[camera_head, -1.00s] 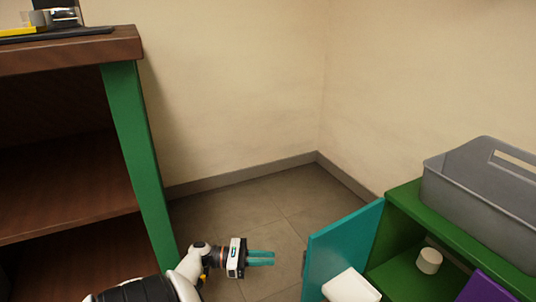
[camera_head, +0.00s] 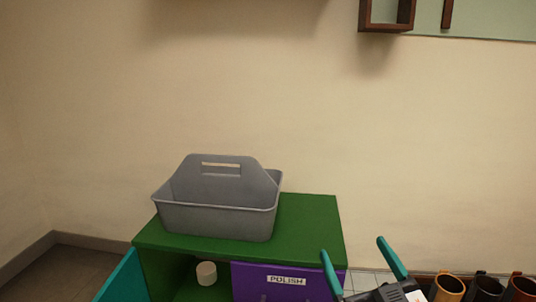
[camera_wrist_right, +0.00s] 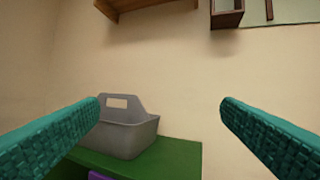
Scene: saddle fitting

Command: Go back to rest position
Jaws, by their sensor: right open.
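My right gripper (camera_head: 362,262) rises at the bottom of the head view, in front of the right end of the green cabinet. Its two teal fingers are spread apart with nothing between them. My left gripper is not in the head view now.
A grey caddy (camera_head: 215,222) stands on the green cabinet (camera_head: 310,215). The cabinet has a purple drawer (camera_head: 250,284) labelled POLISH, an open teal door (camera_head: 124,280) and a white cylinder (camera_head: 206,273) inside. A wooden shelf (camera_head: 386,27) hangs above.

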